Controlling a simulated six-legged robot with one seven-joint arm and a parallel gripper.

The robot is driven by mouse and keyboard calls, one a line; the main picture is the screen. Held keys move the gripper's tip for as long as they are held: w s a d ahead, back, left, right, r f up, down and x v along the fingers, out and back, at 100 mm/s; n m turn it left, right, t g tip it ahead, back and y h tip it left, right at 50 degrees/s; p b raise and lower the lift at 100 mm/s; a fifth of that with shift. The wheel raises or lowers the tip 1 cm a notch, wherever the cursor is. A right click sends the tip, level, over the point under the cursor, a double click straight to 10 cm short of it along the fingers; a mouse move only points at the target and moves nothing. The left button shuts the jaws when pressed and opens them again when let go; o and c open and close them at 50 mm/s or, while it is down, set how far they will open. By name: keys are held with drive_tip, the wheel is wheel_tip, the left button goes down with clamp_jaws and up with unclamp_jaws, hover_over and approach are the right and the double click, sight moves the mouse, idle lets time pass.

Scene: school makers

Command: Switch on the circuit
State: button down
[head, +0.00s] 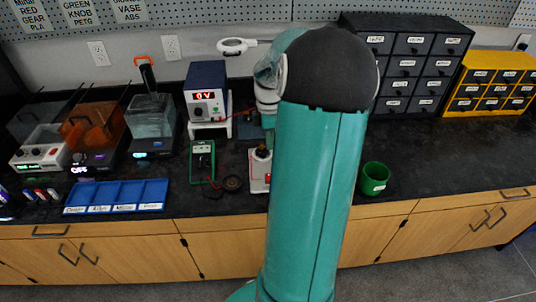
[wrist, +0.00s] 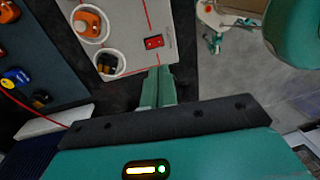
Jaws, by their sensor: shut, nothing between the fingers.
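A pale circuit board with a red line on it (wrist: 130,12) shows in the wrist view. A red rocker switch (wrist: 153,42) is on it, and I cannot tell its position. Two round white-rimmed holders hold an orange piece (wrist: 88,24) and a dark piece (wrist: 108,64). My gripper (wrist: 160,70) is shut and empty, its tips close to the board's edge just below the switch; contact is unclear. In the head view a pale board (head: 257,172), apparently the same one, is partly hidden by my arm, and my fingertips are hidden.
A power supply (head: 206,98) reading 0V stands behind the board. A green multimeter (head: 202,162) and a blue tray (head: 117,195) lie left; a green cup (head: 374,178) stands right. A red wire (wrist: 38,113) runs at the wrist view's left. The counter is clear farther right.

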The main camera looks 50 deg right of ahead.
sight(269, 179)
drive_tip(key=f, duration=0.4)
drive_tip(key=a+f, duration=0.1)
drive_tip(key=f, duration=0.7)
drive_tip(key=shift+s+a+f, duration=0.2)
drive_tip(key=shift+s+f, duration=0.2)
drive_tip(key=shift+s+f, duration=0.1)
drive_tip(key=shift+f, duration=0.1)
drive_tip(key=shift+w+d+r, duration=0.1)
drive_tip(key=shift+w+d, duration=0.4)
drive_tip(key=shift+w, duration=0.1)
drive_tip(key=shift+r, duration=0.15)
